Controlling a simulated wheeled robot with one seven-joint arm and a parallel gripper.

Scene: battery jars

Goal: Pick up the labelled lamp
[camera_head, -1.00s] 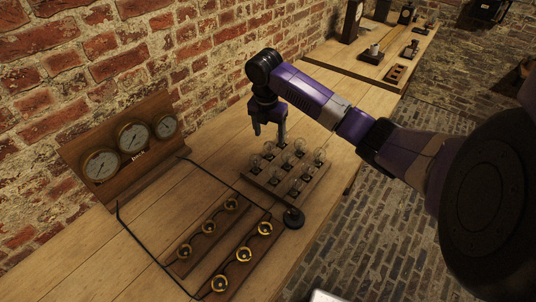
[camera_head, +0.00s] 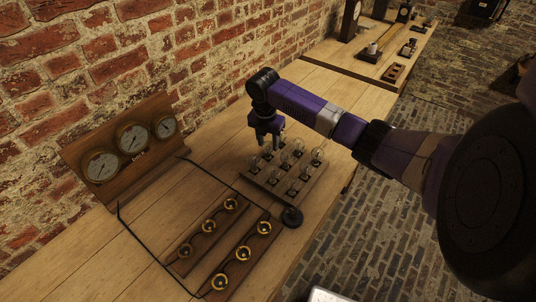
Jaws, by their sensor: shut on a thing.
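Several clear glass lamps (camera_head: 317,155) stand in rows on a wooden board (camera_head: 262,184) on the bench. My gripper (camera_head: 268,145) points down at the back left part of the board. Its fingers are shut on a lamp (camera_head: 267,152) in the back row, which they partly hide. The lamp appears still at board height; I cannot tell whether it has left its socket. No label on any lamp can be read at this size.
Two wooden strips with brass-ringed fittings (camera_head: 264,228) lie front left of the lamps. A round black knob (camera_head: 292,217) sits at the board's front corner. A three-dial gauge panel (camera_head: 133,138) stands by the brick wall. A black cable (camera_head: 140,243) crosses the bench.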

